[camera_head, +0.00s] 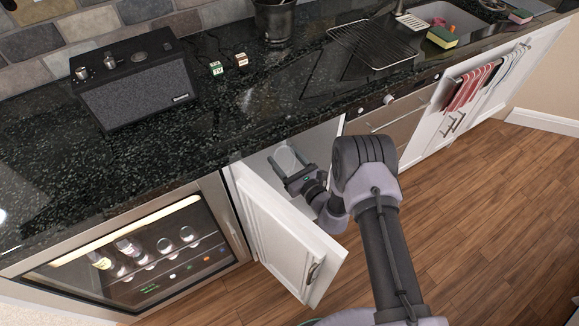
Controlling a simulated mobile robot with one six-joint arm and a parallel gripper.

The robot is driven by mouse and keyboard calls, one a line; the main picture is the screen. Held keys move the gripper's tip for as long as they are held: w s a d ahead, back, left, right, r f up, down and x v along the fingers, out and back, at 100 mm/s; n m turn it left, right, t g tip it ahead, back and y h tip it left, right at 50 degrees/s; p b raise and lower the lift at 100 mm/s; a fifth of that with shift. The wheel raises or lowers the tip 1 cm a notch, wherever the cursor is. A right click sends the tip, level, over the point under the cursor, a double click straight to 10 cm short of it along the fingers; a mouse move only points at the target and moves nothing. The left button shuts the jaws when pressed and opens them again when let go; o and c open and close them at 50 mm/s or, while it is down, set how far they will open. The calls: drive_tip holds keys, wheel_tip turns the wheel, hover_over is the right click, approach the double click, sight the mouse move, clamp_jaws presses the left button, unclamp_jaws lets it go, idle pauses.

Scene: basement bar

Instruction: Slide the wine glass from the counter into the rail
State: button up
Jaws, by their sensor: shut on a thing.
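My gripper (292,170) reaches into the open cabinet below the dark counter (240,90). A faint, clear, rounded shape, which looks like the wine glass (286,157), is between its fingers. My gripper is shut on it. The glass's stem and base are hard to make out, and I cannot tell how it is tilted. No wine glass shows on top of the counter. I cannot make out the rail; the counter edge hides the upper inside of the cabinet.
The white cabinet door (285,240) stands open to the left of my arm. A wine cooler (130,255) with bottles is farther left. On the counter are a black radio (135,80), a drying rack (372,45) and a sponge (442,37). Towels (470,88) hang at right.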

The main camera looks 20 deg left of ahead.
drive_tip(key=b+x, duration=0.1)
drive_tip(key=x, duration=0.2)
drive_tip(key=shift+w+a, duration=0.1)
drive_tip(key=shift+w, duration=0.1)
drive_tip(key=w+x, duration=0.1)
drive_tip(key=x, duration=1.4)
drive_tip(key=shift+w, duration=0.15)
drive_tip(key=shift+f, duration=0.35)
idle(0.3)
drive_tip(key=o, duration=1.1)
drive_tip(key=shift+o, duration=0.2)
